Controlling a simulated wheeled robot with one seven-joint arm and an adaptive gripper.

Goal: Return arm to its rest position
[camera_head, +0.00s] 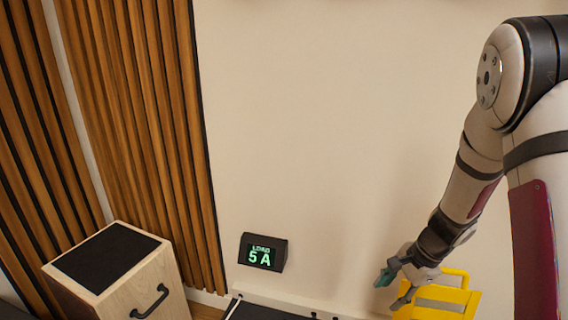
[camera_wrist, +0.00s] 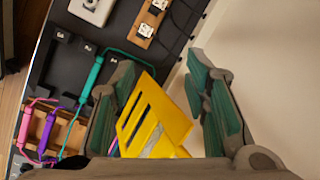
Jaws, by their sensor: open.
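My gripper (camera_head: 391,292) is at the lower right of the head view, with my arm reaching down from the upper right. In the wrist view its two teal-padded fingers (camera_wrist: 161,68) are spread wide apart. A yellow slotted piece (camera_wrist: 150,115) shows between and below the fingers there, with a gap to the right finger. Whether it touches the left finger, I cannot tell. In the head view a yellow piece with a handle and a grey band (camera_head: 442,300) is just right of and below my gripper, partly cut off by the picture's bottom edge.
A black display (camera_head: 263,253) reads "LOAD 5 A". A wooden box with a black top (camera_head: 107,258) stands at lower left. The wrist view shows a black board (camera_wrist: 70,75) with green, purple and pink cables (camera_wrist: 48,130). The wall above my gripper is bare.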

